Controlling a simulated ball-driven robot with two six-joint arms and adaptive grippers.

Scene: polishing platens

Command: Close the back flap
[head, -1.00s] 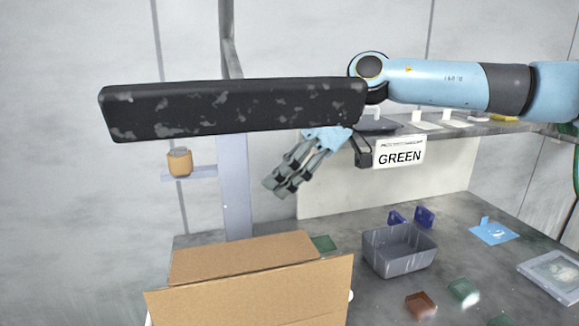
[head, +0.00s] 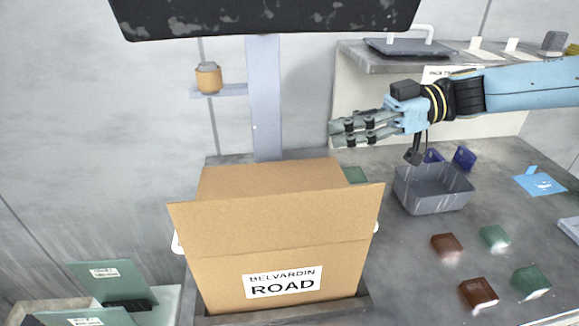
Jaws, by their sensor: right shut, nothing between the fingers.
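A cardboard box (head: 215,285) labelled "BELVARDIN ROAD" stands open on the bench. Its front flap (head: 275,220) stands up and hides the inside. The back flap (head: 270,177) stands up behind it, with its upper part showing above the front flap. Side flaps cannot be made out. My right gripper (head: 334,134) comes in from the right, fingers together and pointing left, with nothing in them. In the picture it is just above the right end of the back flap, apart from it. My left gripper is out of view.
A grey bin (head: 432,190) stands right of the box, with red and green blocks (head: 478,293) in front of it. A dark panel (head: 270,15) hangs overhead, and a post (head: 265,100) rises behind the box. Green folders (head: 112,282) lie at lower left.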

